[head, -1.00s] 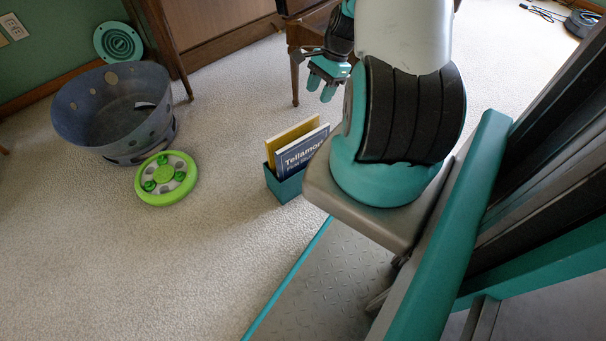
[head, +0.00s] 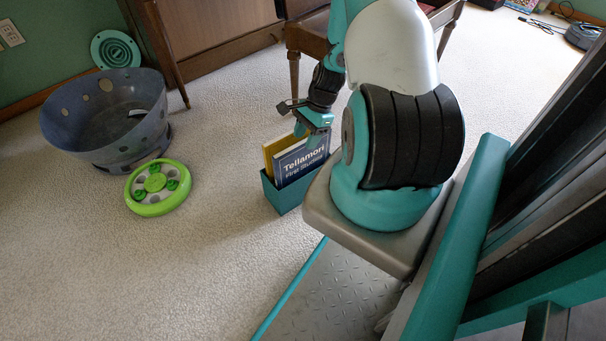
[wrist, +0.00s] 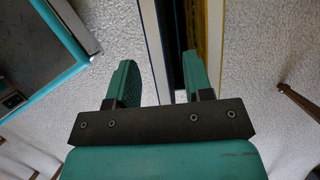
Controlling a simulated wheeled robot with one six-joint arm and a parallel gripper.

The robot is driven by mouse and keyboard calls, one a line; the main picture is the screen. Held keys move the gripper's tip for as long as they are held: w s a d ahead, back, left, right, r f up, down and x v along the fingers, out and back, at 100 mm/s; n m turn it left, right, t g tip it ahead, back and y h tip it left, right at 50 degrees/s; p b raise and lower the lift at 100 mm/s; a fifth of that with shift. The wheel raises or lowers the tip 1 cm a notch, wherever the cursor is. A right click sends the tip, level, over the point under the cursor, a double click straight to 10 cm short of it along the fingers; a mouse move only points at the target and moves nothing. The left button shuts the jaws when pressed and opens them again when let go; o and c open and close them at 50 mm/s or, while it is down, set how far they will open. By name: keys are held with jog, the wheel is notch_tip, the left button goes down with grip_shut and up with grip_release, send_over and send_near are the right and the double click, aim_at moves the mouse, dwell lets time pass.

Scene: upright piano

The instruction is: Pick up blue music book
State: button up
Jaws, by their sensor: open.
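In the wrist view my open fingers (wrist: 160,75) point down at the books' top edges. The blue book's edge (wrist: 150,40) lies between the two fingers, nearer the left one. I cannot tell whether the fingers touch anything.
A grey basket (head: 105,120) and a green round toy (head: 157,188) are on the carpet at left. A wooden bench (head: 300,38) stands behind my gripper.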

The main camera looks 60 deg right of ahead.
jog(key=b+x, duration=0.1)
jog(key=x, duration=0.2)
jog(key=shift+f+b, duration=0.3)
jog(key=shift+b, duration=0.05)
jog(key=shift+r, duration=0.15)
jog(key=shift+f, duration=0.25)
grip_shut()
